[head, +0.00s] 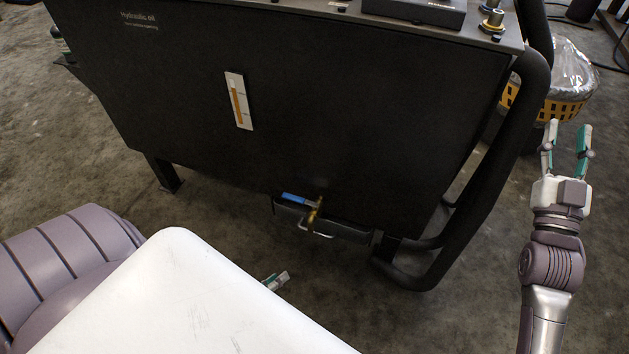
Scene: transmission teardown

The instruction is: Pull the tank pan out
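The tank pan (345,230) is a dark shallow tray under the bottom edge of the black hydraulic oil tank (340,120). A pale wire handle (316,230) shows on its front. A brass valve (313,214) with a blue lever (293,199) hangs just above the pan and partly covers it. My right gripper (567,130) is open and empty, pointing up, right of the tank and apart from the pan. Only a fingertip of my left gripper (275,281) shows, below and left of the pan handle; the rest is hidden behind my white body cover.
A thick black tube frame (490,190) curves down the tank's right side, between my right gripper and the pan. A yellow basket (562,106) with a clear wrapped load stands behind my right gripper. The concrete floor before the pan is clear.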

